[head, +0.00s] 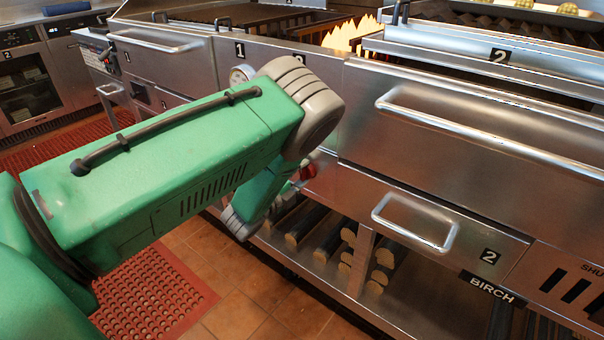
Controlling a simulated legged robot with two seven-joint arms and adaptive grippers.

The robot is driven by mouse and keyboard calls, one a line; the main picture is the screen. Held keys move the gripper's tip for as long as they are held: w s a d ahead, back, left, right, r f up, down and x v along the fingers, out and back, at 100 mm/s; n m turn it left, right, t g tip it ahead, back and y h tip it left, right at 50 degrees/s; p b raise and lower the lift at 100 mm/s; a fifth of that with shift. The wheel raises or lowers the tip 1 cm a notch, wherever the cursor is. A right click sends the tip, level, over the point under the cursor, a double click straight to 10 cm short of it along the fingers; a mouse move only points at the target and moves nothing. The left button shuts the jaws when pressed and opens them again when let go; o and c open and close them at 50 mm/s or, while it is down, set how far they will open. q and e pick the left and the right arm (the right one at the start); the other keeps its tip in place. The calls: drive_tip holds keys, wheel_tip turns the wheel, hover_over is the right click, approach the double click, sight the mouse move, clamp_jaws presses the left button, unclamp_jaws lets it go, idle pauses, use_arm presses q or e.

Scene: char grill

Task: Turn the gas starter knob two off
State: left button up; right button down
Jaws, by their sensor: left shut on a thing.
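A small red knob (308,171) shows on the steel front of the grill, just right of my green left forearm. My left gripper (295,182) is at this knob, mostly hidden behind my own arm links. It is shut on the knob, though its fingers barely show. A round gauge (241,75) sits on the panel above my wrist, next to a label "1" (240,50). The knob's marking and exact angle are too small to read. My right gripper is not in view.
Flames (350,36) burn in the grill behind the front panel. Drawer handles (415,222) and a long door handle (480,135) stick out at the right. Split logs (335,240) lie on the shelf below. A red mat (150,295) covers part of the tiled floor.

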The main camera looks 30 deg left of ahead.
use_arm(q)
drive_tip(key=shift+s+d+f, duration=0.1)
drive_tip(key=shift+d+f, duration=0.05)
drive_tip(key=shift+f, duration=0.15)
drive_tip(key=o, duration=1.1)
drive_tip(key=shift+r, duration=0.15)
drive_tip(key=shift+s, duration=0.1)
drive_tip(key=s, duration=0.7)
drive_tip(key=s+a, duration=0.1)
drive_tip(key=s, duration=0.3)
drive_tip(key=shift+s, duration=0.3)
